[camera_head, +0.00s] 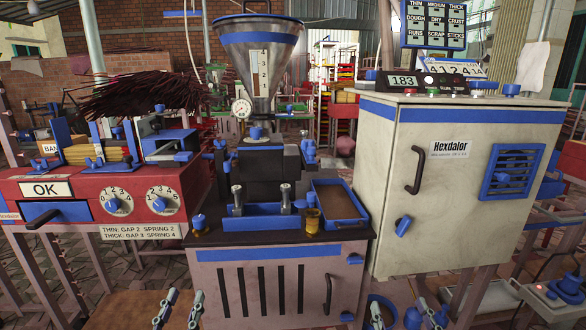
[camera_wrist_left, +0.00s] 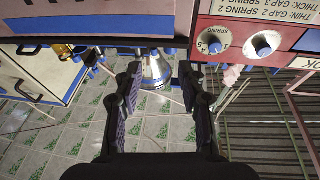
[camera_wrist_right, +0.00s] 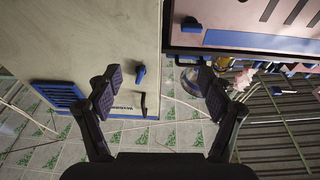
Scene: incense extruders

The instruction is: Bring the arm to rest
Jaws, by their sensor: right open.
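My left gripper (camera_head: 180,309) is low at the bottom edge of the head view, in front of the machine with the hopper. In the left wrist view its two fingers (camera_wrist_left: 160,85) stand apart with nothing between them. My right gripper (camera_head: 405,316) is at the bottom of the head view, below the pale cabinet (camera_head: 465,235). In the right wrist view its fingers (camera_wrist_right: 160,82) are wide apart and empty. Most of both arms is out of view.
The hopper machine's base (camera_head: 345,285) stands in the middle, with a blue tray (camera_head: 262,224) and a brown-filled tray (camera_head: 338,202) on top. A red machine (camera_head: 75,210) with dials is at left. Tiled floor (camera_wrist_left: 60,135) shows below the grippers.

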